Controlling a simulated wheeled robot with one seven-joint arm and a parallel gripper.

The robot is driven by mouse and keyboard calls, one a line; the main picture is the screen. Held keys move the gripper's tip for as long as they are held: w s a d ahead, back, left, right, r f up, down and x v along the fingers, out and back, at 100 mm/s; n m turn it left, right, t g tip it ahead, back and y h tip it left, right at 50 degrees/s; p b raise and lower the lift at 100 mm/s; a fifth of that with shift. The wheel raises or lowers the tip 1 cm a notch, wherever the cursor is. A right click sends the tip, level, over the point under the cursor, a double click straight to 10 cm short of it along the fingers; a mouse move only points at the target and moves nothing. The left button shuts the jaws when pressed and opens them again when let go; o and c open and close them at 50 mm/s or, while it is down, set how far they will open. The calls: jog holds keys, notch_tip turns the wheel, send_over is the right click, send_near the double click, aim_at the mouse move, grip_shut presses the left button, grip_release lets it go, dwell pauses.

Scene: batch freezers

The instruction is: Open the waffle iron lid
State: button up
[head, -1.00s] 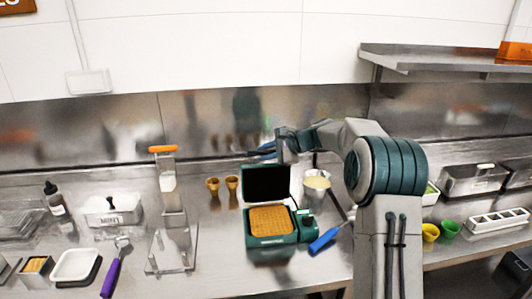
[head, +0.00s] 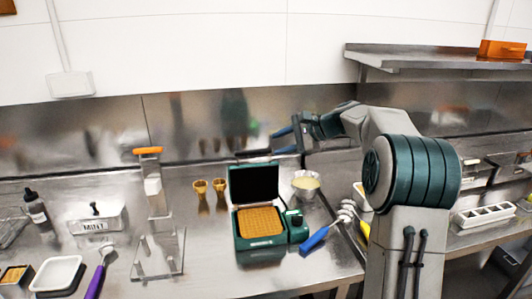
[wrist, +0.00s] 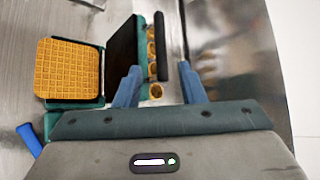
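The waffle iron (head: 260,243) is green, with a golden waffle on its lower plate; its lid (head: 254,183) stands upright, dark inner face toward the front. In the wrist view the waffle iron (wrist: 75,102) is at left, with the lid (wrist: 122,55) edge-on and a black handle bar (wrist: 161,48) on its back side. My gripper (head: 284,140) is above and slightly right of the lid. In the wrist view my gripper (wrist: 160,75) has its two blue fingers spread apart. The bar appears between them in the picture; no contact is evident.
Two waffle cones (head: 219,186) stand left of the iron. A bowl of batter (head: 305,182) and a blue-handled tool (head: 314,240) are at right. The steel back wall (head: 220,125) rises behind the counter. A shelf (head: 430,55) hangs at upper right.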

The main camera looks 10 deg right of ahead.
jog(key=shift+v, duration=1.55)
jog(key=s+f+n+g+h, duration=0.1)
jog(key=s+f+n+h, duration=0.2)
jog(key=s, duration=0.9)
jog(key=s+f+n+h, duration=0.3)
jog(key=s+f+n, duration=0.2)
jog(key=s, duration=0.8)
jog(key=s+f+n+g+h, duration=0.1)
jog(key=s+f+n+h, duration=0.3)
jog(key=s, duration=0.9)
jog(key=shift+s+a+f+n+g, duration=0.3)
jog(key=shift+a+f+n, duration=0.15)
jog(key=shift+f+n, duration=0.25)
